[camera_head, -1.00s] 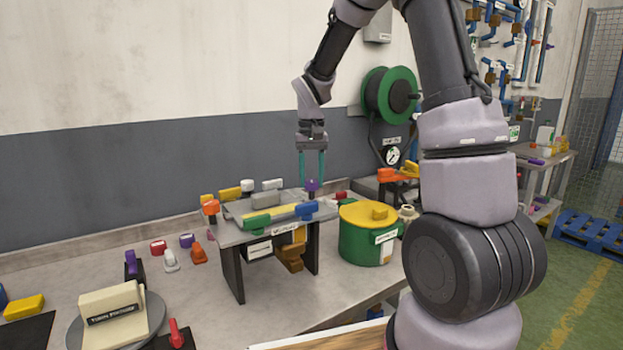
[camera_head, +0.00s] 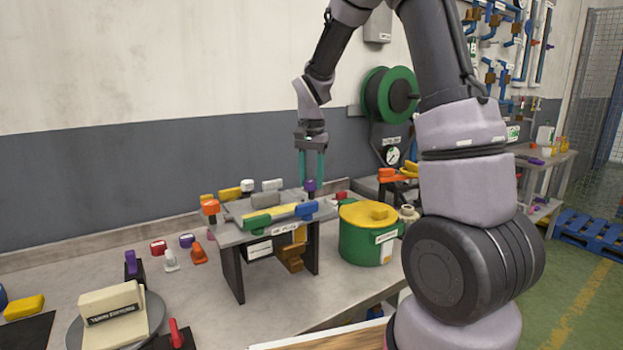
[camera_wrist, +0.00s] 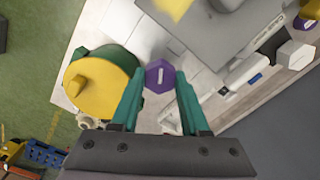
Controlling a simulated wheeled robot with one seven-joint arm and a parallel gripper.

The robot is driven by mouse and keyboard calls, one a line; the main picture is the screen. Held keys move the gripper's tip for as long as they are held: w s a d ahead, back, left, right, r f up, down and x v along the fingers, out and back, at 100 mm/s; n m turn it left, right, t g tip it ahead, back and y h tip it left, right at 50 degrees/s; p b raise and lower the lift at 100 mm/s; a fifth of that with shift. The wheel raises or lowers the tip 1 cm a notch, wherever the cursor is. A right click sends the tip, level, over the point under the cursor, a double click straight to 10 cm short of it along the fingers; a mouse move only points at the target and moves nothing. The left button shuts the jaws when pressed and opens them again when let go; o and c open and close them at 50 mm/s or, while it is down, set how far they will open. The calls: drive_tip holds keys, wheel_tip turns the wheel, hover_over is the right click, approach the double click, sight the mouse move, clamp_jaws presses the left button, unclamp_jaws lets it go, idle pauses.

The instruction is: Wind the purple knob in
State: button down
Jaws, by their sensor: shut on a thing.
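The purple knob (camera_head: 309,187) stands upright at the back right corner of the small grey raised table (camera_head: 232,238). In the wrist view the knob (camera_wrist: 160,76) is six-sided, with a white line across its top. My gripper (camera_head: 311,178) points straight down over that corner. Its two teal fingers are shut on the knob, one on each side; the wrist view shows the fingertips (camera_wrist: 160,82) at its flanks. The knob's stem and how far it reaches in are hidden.
A green pot with a yellow lid (camera_head: 362,220) stands close to the right. A green reel (camera_head: 385,95) is on the wall behind. Loose coloured pieces lie on the bench at left.

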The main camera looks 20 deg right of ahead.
sight(312, 181)
drive_tip(key=shift+w, duration=0.1)
drive_tip(key=shift+c, duration=2)
unclamp_jaws()
drive_tip(key=shift+r, duration=0.15)
wheel_tip(312, 181, up, 11)
drive_tip(key=shift+f, duration=0.2)
drive_tip(key=s+d+r+n+t+y, duration=0.1)
drive_tip(key=s+d+r+t, duration=0.1)
drive_tip(key=s, duration=0.9)
drive_tip(key=s+d+r+n+t+y, duration=0.1)
drive_tip(key=s+r+t, duration=0.4)
drive_tip(key=s, duration=0.6)
drive_tip(key=shift+s+d+r+n, duration=0.2)
drive_tip(key=shift+s+d+n, duration=0.1)
drive_tip(key=shift+d+n, duration=0.4)
